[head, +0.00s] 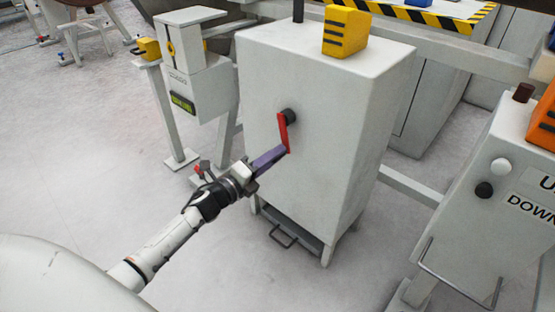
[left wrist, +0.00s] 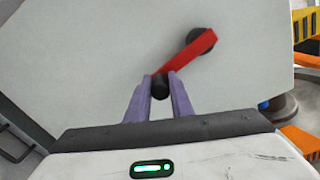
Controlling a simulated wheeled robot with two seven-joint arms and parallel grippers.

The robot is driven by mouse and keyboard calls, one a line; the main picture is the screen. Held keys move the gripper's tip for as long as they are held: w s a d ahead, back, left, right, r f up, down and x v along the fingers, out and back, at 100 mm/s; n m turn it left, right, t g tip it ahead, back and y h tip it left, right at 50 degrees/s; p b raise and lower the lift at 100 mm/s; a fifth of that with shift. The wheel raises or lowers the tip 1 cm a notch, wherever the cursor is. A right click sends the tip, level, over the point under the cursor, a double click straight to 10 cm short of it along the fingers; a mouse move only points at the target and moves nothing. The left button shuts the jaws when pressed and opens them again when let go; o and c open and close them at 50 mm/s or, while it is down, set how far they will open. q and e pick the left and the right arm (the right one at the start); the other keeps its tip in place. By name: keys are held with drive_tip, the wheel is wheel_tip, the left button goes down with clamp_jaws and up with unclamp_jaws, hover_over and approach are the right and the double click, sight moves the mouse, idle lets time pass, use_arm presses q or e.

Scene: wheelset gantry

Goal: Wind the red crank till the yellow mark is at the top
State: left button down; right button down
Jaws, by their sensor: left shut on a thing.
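The red crank (head: 283,132) is on the front of a large light-grey cabinet (head: 330,130). Its arm hangs down from a dark hub, almost straight, in the head view. My left gripper (head: 280,156) is at the crank's lower end. In the left wrist view the crank arm (left wrist: 190,57) slopes down-left from the hub, and the purple fingers are shut around its black handle (left wrist: 160,86). My right gripper is not in view.
A yellow block with black stripes (head: 345,31) sits on the cabinet top. A grey box marked DOWN (head: 500,195), with white and black knobs, stands at the right. A tray with a handle (head: 283,238) is below the cabinet.

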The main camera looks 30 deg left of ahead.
use_arm(q)
drive_tip(key=shift+a+f+b, duration=0.15)
drive_tip(key=shift+a+f, duration=0.1)
drive_tip(key=shift+a, duration=0.2)
drive_tip(key=shift+a+f+b, duration=0.15)
drive_tip(key=shift+a+f, duration=0.05)
drive_tip(key=shift+a, duration=0.25)
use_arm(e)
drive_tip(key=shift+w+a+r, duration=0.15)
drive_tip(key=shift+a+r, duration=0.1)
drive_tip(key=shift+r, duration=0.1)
use_arm(q)
drive_tip(key=shift+d, duration=0.15)
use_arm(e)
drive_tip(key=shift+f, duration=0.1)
use_arm(q)
drive_tip(key=c, duration=1.7)
unclamp_jaws()
drive_tip(key=shift+o, duration=0.7)
drive_tip(key=shift+w+r, duration=0.1)
drive_tip(key=shift+r, duration=0.1)
